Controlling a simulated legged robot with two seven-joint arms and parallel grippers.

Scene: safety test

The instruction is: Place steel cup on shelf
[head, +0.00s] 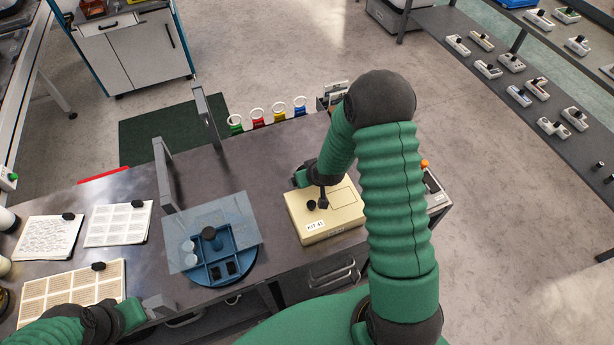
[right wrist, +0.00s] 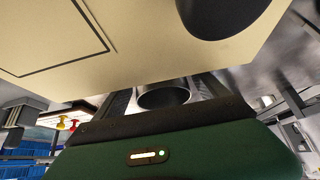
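A hollow steel-coloured cylinder that looks like the steel cup (right wrist: 163,97) shows in the right wrist view between my two right fingers. Its lower part is hidden by the gripper body, and I cannot tell whether the fingers press on it. I cannot make out the cup in the head view. My right gripper (head: 306,178) is at the far left corner of a cream box marked KIT 41 (head: 345,213). My left gripper (head: 158,306) is low at the table's front edge; its finger gap is unclear. A dark shelf rack (head: 465,65) holding several small devices runs along the right.
The dark table (head: 275,160) carries a blue round tray (head: 245,232) under a clear sheet, two grey uprights (head: 165,175), and papers (head: 50,237) at left. Several coloured ringed items (head: 258,120) line the back edge. Floor is open between table and rack.

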